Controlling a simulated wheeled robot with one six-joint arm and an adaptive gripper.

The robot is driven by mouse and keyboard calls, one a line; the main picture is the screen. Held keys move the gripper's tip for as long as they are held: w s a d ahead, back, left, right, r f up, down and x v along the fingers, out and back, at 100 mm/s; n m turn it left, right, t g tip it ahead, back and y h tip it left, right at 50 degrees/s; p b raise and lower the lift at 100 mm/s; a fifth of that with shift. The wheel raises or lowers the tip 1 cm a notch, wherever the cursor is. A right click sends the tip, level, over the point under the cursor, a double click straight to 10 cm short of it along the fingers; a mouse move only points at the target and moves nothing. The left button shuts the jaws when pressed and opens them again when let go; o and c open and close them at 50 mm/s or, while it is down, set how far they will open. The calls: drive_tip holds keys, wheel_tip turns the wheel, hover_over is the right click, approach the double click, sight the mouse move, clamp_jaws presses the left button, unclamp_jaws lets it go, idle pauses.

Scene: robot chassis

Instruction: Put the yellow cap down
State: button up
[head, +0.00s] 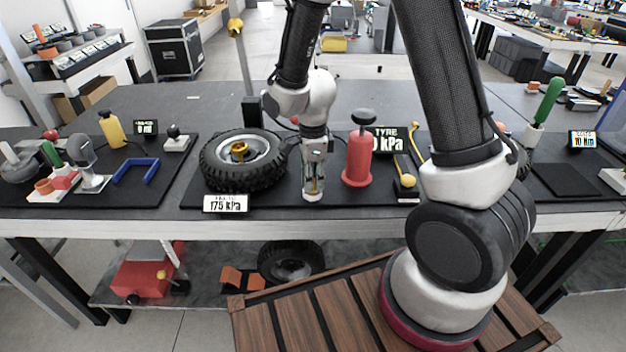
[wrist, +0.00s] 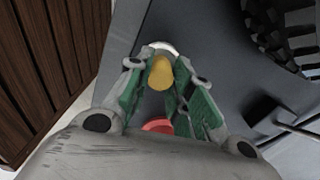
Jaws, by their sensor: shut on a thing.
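The yellow cap (wrist: 160,73) sits between the green-padded fingers of my gripper (wrist: 165,85) in the wrist view, and the fingers are shut on it. In the head view my gripper (head: 313,188) points down at the front of the dark mat, between the tyre and the red pump. The cap is small there and mostly hidden by the fingers. A pale rounded thing (wrist: 163,47) shows just past the cap in the wrist view. I cannot tell whether the cap touches the surface.
The tyre (head: 215,168), with a yellow piece at its hub, lies left of my gripper. The red pump (head: 358,160) stands close on the right. A "175 kPa" sign (head: 225,203) stands in front of the tyre. Bare dark mat (head: 280,194) lies between tyre and gripper.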

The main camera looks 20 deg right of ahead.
drive_tip(key=shift+f, duration=0.2)
drive_tip(key=shift+c, duration=0.2)
drive_tip(key=shift+f, duration=0.3)
drive_tip(key=o, duration=0.7)
